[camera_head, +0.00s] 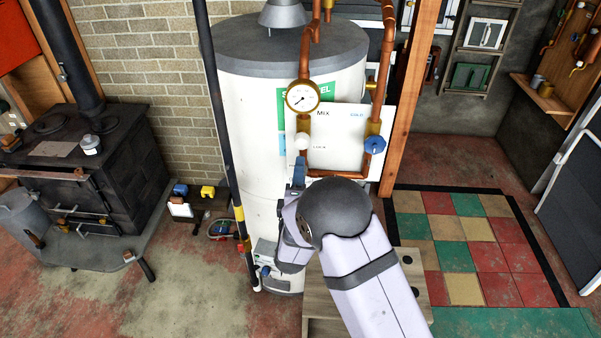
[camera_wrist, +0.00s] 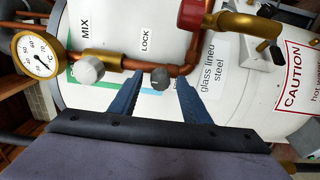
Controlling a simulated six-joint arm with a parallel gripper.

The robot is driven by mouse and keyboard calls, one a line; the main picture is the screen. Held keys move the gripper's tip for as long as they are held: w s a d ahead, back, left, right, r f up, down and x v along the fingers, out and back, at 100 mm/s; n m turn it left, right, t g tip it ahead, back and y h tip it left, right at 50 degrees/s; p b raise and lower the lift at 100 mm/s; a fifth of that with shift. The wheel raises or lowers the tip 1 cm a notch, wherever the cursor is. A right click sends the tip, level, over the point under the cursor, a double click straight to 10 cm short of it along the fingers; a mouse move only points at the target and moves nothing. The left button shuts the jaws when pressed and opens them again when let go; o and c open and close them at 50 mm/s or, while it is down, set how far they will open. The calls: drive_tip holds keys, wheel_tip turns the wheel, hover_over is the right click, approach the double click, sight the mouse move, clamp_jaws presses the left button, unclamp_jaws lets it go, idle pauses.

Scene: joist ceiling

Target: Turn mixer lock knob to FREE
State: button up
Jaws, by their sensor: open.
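A small dark grey knob (camera_wrist: 160,78) sits on the copper pipe below the LOCK label (camera_wrist: 145,40) in the wrist view. It is probably the mixer lock knob; its pointer direction is too small to read. My gripper (camera_wrist: 159,78) is open, its two blue fingers on either side of this knob in the picture. I cannot tell whether they touch it. In the head view my gripper (camera_head: 298,172) is in front of the lower pipe and hides the dark knob. A white knob (camera_wrist: 90,70) is left of it under MIX; it shows in the head view too (camera_head: 302,142).
A dial gauge (camera_head: 302,97) is above the white knob on copper piping. A blue knob (camera_head: 374,145) is at the right. The white tank (camera_head: 235,130) stands close behind. In the wrist view a red knob (camera_wrist: 193,13) and brass fitting (camera_wrist: 245,25) are near the right finger.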

drive_tip(key=shift+s+b, duration=0.7)
drive_tip(key=shift+s, duration=2.2)
